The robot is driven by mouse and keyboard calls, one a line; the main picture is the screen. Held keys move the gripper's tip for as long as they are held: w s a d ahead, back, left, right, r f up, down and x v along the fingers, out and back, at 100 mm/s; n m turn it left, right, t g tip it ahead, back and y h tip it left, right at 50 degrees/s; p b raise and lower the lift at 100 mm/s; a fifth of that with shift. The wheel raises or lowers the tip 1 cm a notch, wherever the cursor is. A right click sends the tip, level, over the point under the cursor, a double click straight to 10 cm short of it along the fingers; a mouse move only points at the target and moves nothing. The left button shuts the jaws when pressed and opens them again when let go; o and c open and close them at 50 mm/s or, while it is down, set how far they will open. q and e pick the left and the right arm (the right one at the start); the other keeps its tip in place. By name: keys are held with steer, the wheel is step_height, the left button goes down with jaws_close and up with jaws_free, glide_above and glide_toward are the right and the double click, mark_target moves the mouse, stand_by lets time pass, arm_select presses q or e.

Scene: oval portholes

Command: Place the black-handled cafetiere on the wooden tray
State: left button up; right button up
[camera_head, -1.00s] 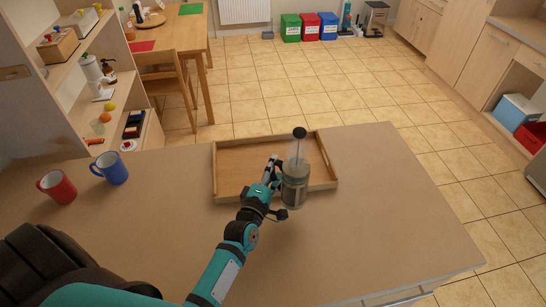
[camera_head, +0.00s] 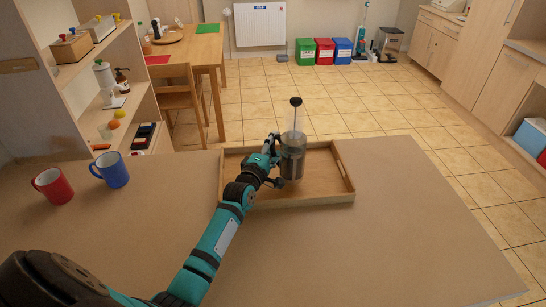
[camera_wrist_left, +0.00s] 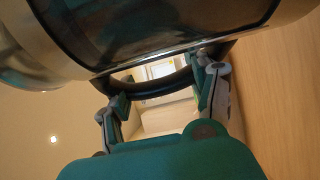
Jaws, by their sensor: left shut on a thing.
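The cafetiere (camera_head: 292,158) is a clear glass jug with a dark lower part and a black plunger knob on top. It is upright over the middle of the wooden tray (camera_head: 322,199). I cannot tell whether its base touches the tray floor. My left gripper (camera_head: 272,152) is at its left side, shut on its handle. In the left wrist view the black handle (camera_wrist_left: 160,88) runs between the fingers of the left gripper (camera_wrist_left: 158,100), with the dark shiny body (camera_wrist_left: 170,30) above. My right gripper is not in view.
A red mug (camera_head: 53,186) and a blue mug (camera_head: 110,169) stand on the counter left of the tray. The counter (camera_head: 400,230) is clear to the right and in front. A shelf unit stands at the far left.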

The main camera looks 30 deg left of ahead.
arm_select(q)
steer(key=shift+f+b, duration=0.65)
steer(key=shift+f, duration=0.4)
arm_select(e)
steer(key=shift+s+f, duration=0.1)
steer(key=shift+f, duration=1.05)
arm_select(q)
steer(key=shift+f, duration=0.2)
steer(key=o, duration=1.7)
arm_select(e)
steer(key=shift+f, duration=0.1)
arm_select(q)
steer(key=shift+r, duration=0.1)
steer(key=s, duration=0.3)
steer(key=s+d, duration=0.1)
steer(key=s, duration=0.3)
steer(key=s+b, duration=0.1)
steer(key=s, duration=0.3)
steer(key=shift+d, duration=0.2)
steer(key=shift+s, duration=0.5)
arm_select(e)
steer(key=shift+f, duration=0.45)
